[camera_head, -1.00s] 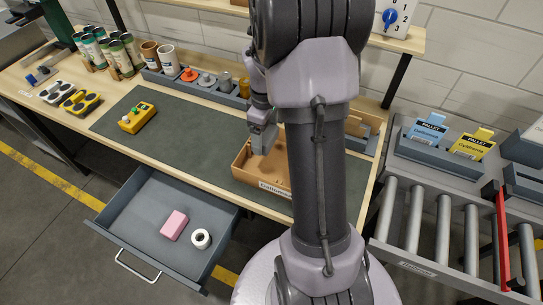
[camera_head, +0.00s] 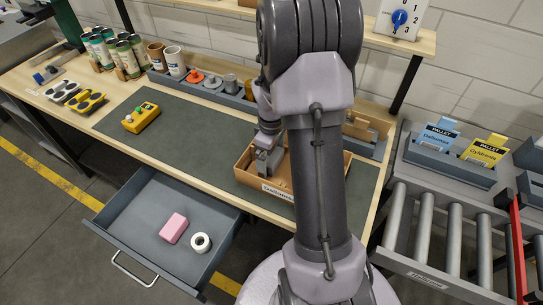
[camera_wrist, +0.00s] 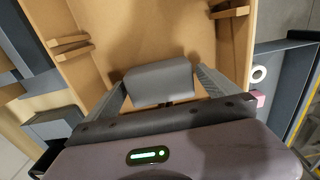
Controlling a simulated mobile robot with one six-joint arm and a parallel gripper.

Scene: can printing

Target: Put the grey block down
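The grey block (camera_wrist: 160,84) sits between the two fingers of my gripper (camera_wrist: 158,80) in the wrist view, with a finger against each end. In the head view my gripper (camera_head: 267,142) points down into an open wooden tray (camera_head: 243,172) with a white label on its front. The block (camera_head: 264,161) shows at the fingertips, inside the tray's walls. Whether its underside touches the tray floor cannot be told. My arm hides the middle of the tray.
A grey rack (camera_head: 232,97) with several coloured pieces stands behind the tray. An open drawer (camera_head: 135,210) below holds a pink block (camera_head: 174,228) and a white roll (camera_head: 200,243). The green mat (camera_head: 195,140) is clear between a yellow box (camera_head: 141,117) and the tray.

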